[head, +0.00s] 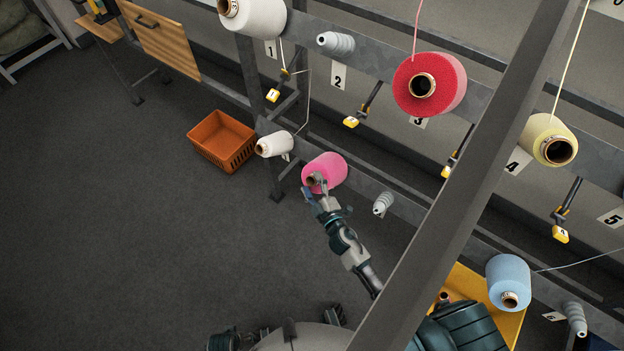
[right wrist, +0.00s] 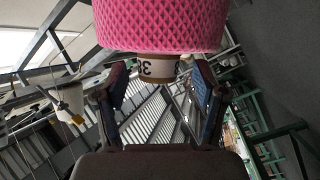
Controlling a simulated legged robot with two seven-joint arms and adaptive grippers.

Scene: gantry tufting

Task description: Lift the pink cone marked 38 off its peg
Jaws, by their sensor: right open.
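The pink cone (head: 327,168) sits on the lower rail of the rack in the head view, its narrow end toward me. In the right wrist view the pink cone (right wrist: 160,24) fills the top, and its tube end (right wrist: 148,68) carries an upside-down mark that reads like 38. My right gripper (head: 314,187) is at that tube end. In the right wrist view the right gripper (right wrist: 158,95) is open, with one finger on each side of the tube and gaps visible. The peg is hidden inside the cone. My left gripper is not clearly visible.
A small white cone (head: 274,144) is left of the pink one, and a bare grey peg (head: 383,203) is right of it. An orange crate (head: 222,141) stands on the floor at left. A grey beam (head: 470,170) crosses the view at right.

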